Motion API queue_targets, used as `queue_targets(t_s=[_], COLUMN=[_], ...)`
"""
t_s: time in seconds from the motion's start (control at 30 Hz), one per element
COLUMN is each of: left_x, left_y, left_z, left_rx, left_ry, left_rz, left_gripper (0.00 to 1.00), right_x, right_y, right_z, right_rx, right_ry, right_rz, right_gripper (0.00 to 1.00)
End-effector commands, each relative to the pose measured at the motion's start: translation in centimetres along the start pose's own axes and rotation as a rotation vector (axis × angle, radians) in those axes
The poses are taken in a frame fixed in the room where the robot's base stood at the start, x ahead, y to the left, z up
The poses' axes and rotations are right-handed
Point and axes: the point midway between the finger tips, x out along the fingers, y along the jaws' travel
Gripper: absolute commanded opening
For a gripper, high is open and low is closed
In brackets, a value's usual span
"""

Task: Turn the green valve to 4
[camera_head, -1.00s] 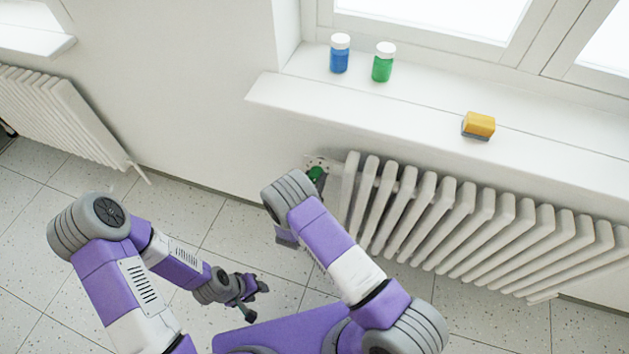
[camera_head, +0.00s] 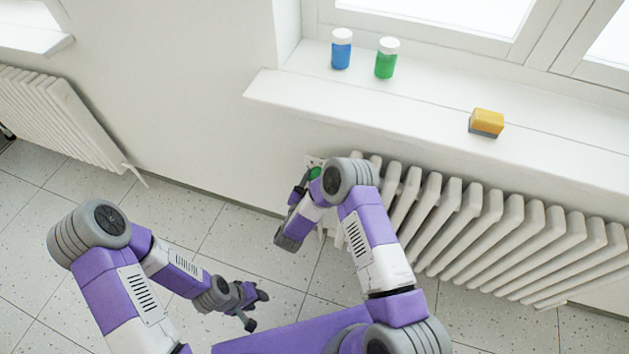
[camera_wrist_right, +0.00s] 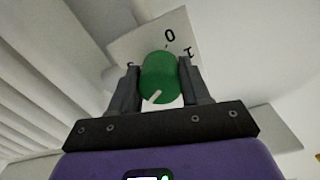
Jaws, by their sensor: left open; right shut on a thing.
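The green valve (camera_wrist_right: 160,78) is a round knob with a white pointer mark, in front of a pale dial plate (camera_wrist_right: 145,40) in the right wrist view. A "0" shows on the plate above the knob; other marks beside it are partly hidden. My right gripper (camera_wrist_right: 160,85) is shut on the knob, one finger on each side. In the head view the valve (camera_head: 314,173) is at the radiator's left end, partly hidden by my right gripper (camera_head: 302,186). The white mark points to the lower left in the wrist view. My left gripper (camera_head: 256,303) is open and empty, low over the floor.
A white radiator (camera_head: 487,235) runs right from the valve under the window sill (camera_head: 420,110). A blue jar (camera_head: 341,50), a green jar (camera_head: 386,60) and a yellow sponge-like block (camera_head: 487,122) sit on the sill. Another radiator (camera_head: 70,120) is at the left.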

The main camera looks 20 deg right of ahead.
Motion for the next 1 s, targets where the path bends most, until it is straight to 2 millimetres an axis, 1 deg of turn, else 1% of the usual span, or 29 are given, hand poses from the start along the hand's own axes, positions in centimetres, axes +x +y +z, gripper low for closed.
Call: queue_targets(t_s=[0.4,0.43,0.57,0.6,0.87,1.0], left_x=[0.02,0.02,0.02,0.02,0.02,0.02], left_y=[-0.01,-0.01,-0.01,-0.01,-0.01,-0.01], left_z=[0.0,0.0,-0.01,-0.01,-0.01,-0.01], left_rx=[0.0,0.0,0.0,0.0,0.0,0.0], left_ry=[0.0,0.0,0.0,0.0,0.0,0.0], left_rz=[0.0,0.0,0.0,0.0,0.0,0.0], left_gripper=[0.42,0.42,0.42,0.42,0.42,0.42], right_x=[-0.12,-0.12,-0.09,-0.08,-0.06,-0.52], right_y=[-0.09,-0.09,-0.07,-0.06,-0.04,-0.33], right_z=[0.08,0.08,0.07,0.06,0.04,0.14], right_rx=[0.006,0.006,0.006,0.006,0.005,0.004], right_ry=[-0.004,-0.004,-0.003,-0.003,-0.001,-0.003], right_rz=[-0.002,-0.002,-0.002,-0.002,-0.001,-0.003], right_gripper=[0.16,0.5,0.7,0.71,0.71,0.71])
